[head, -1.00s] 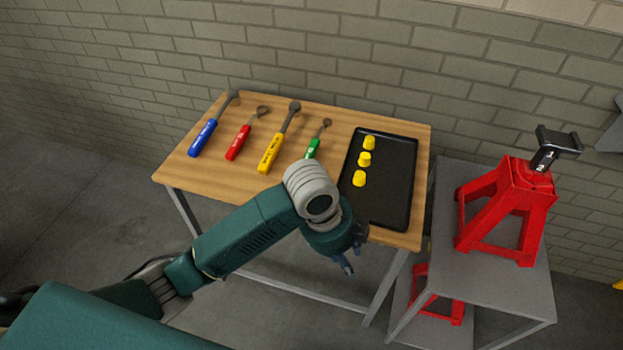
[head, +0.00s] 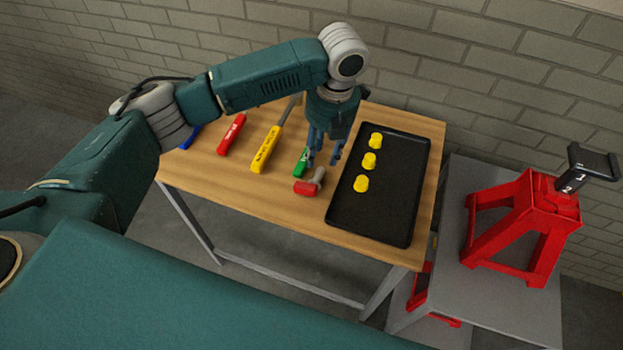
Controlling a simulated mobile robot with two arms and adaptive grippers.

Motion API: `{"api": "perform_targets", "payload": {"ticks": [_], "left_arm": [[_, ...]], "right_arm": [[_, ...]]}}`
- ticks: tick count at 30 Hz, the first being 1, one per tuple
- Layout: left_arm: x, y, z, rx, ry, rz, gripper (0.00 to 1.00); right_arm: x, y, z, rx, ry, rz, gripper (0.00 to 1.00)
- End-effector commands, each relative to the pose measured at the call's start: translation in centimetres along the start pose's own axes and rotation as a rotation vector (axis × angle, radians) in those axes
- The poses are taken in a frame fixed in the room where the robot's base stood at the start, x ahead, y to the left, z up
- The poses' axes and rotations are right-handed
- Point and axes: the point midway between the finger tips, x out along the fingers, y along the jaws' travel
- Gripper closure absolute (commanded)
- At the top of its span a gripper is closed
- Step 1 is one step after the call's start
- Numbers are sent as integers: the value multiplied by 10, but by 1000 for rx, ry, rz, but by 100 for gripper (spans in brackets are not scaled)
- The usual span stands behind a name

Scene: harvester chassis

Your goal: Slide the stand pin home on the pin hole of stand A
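A small part with a red grip and a grey shaft (head: 310,184), which looks like the stand pin, lies on the wooden table left of the black tray. My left gripper (head: 326,160) points down just above and behind it, its two fingers apart with nothing visible between them. A red jack stand (head: 524,222) with a black saddle (head: 588,168) stands upright on the grey cart at right. A second red stand (head: 421,288) is partly hidden on the lower shelf. I cannot read which one is A, and no pin hole is clear. My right gripper is out of view.
The black tray (head: 400,215) holds three yellow caps (head: 361,184). Blue, red (head: 231,134), yellow (head: 266,149) and green (head: 301,161) handled tools lie on the wooden table (head: 250,193), partly behind my arm. A gap separates table and grey cart (head: 480,295).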

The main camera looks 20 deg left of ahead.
Motion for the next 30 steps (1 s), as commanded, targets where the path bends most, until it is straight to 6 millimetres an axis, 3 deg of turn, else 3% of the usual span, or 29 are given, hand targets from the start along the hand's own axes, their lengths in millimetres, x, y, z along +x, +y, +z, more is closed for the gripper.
{"api": "perform_targets", "payload": {"ticks": [3,6,9,17,25,30], "left_arm": [[12,0,0,-2,-1,0,64],[18,1,0,-1,0,1,64],[29,2,-2,-2,1,2,64],[64,2,-3,-2,-2,1,64],[68,2,-3,-1,-3,1,64],[68,2,-3,-1,-3,1,96]], "right_arm": [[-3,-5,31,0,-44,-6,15],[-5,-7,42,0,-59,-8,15],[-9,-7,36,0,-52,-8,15],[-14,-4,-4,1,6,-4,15],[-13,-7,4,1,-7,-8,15],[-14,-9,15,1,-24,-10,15]]}}
